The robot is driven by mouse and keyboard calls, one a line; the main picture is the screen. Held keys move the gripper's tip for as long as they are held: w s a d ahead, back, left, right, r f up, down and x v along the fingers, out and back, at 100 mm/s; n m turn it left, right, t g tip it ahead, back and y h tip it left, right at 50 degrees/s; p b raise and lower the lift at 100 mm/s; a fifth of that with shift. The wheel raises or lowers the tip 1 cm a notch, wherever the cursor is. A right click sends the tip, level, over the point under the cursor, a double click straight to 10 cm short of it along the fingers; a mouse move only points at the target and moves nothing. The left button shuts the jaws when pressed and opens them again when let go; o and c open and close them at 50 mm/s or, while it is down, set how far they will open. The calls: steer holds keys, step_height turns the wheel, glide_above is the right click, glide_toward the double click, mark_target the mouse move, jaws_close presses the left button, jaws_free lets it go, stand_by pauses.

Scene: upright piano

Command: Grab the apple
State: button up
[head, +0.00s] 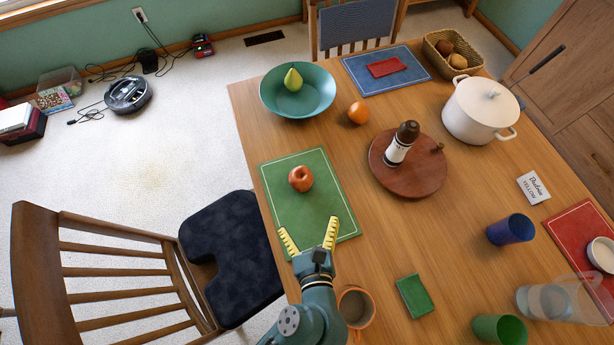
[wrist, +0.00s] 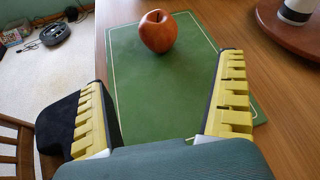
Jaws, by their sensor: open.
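A red-orange apple (head: 301,178) sits on a green placemat (head: 285,217) with a pale border, near the left edge of the wooden table. My gripper (head: 309,237) is open and empty over the front part of the placemat, nearer than the apple and apart from it. In the wrist view the apple (wrist: 158,31) stands at top centre, beyond the yellow fingertips (wrist: 164,110) and between their lines. The placemat (wrist: 160,90) fills the space between the fingers.
An orange (head: 358,113) and a teal bowl (head: 270,97) with a pear lie farther back. A round wooden board (head: 408,180) with a dark-capped bottle (head: 402,143) stands to the right. A mug (head: 356,307) is close beside my arm. A chair (head: 130,270) stands left.

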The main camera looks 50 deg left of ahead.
mark_target(304, 188)
steer(key=b+x, duration=0.2)
steer(key=x, duration=0.9)
steer(key=b+x, duration=0.1)
steer(key=x, duration=0.4)
steer(key=shift+s+b, duration=0.2)
steer(key=shift+b, duration=0.2)
steer(key=shift+w+a, duration=0.3)
steer(key=shift+a, duration=0.05)
steer(key=c, duration=1.3)
